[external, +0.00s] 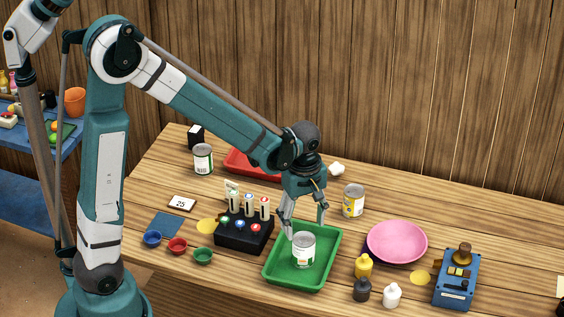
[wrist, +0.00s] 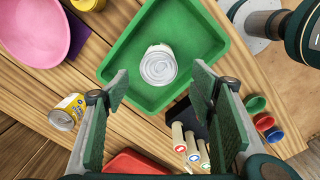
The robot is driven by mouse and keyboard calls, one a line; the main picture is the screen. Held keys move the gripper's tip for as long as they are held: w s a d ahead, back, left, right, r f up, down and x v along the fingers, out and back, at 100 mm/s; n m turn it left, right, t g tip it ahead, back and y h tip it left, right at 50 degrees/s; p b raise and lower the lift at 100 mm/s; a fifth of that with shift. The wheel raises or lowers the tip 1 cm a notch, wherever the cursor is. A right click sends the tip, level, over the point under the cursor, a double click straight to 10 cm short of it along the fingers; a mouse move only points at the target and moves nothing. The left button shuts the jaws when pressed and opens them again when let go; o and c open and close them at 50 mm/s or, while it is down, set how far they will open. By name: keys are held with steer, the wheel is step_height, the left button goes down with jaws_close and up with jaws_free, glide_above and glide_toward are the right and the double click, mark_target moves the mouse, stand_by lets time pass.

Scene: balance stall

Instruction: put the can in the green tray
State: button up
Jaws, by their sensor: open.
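The green tray (external: 316,276) lies on the wooden table in the front middle. A white can (external: 303,250) with a silver top stands upright in it. In the wrist view the can (wrist: 158,65) is inside the tray (wrist: 196,84), nearer its lower wall. My gripper (external: 304,217) is above the tray, just over and behind the can. In the wrist view its two fingers (wrist: 160,92) are wide apart with nothing between them, and the can is beyond the tips. Another white can (external: 203,158) stands at the back left, and a yellow can (external: 353,200) stands right of my gripper.
A black block with several tubes (external: 243,234) stands left of the green tray. A red tray (external: 252,165) is behind it. A pink plate (external: 397,241), small bottles (external: 362,288) and a blue box (external: 456,278) are to the right. Small bowls (external: 177,245) are at the front left.

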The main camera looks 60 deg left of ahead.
steer(key=s+d+r+m+t, duration=0.3)
steer(key=s+r+m, duration=0.5)
steer(key=s+r, duration=0.1)
steer(key=s+d+r+m+t, duration=0.3)
steer(key=s+r+m, duration=0.6)
steer(key=s, duration=0.2)
steer(key=shift+t, duration=0.4)
steer(key=shift+s, duration=0.1)
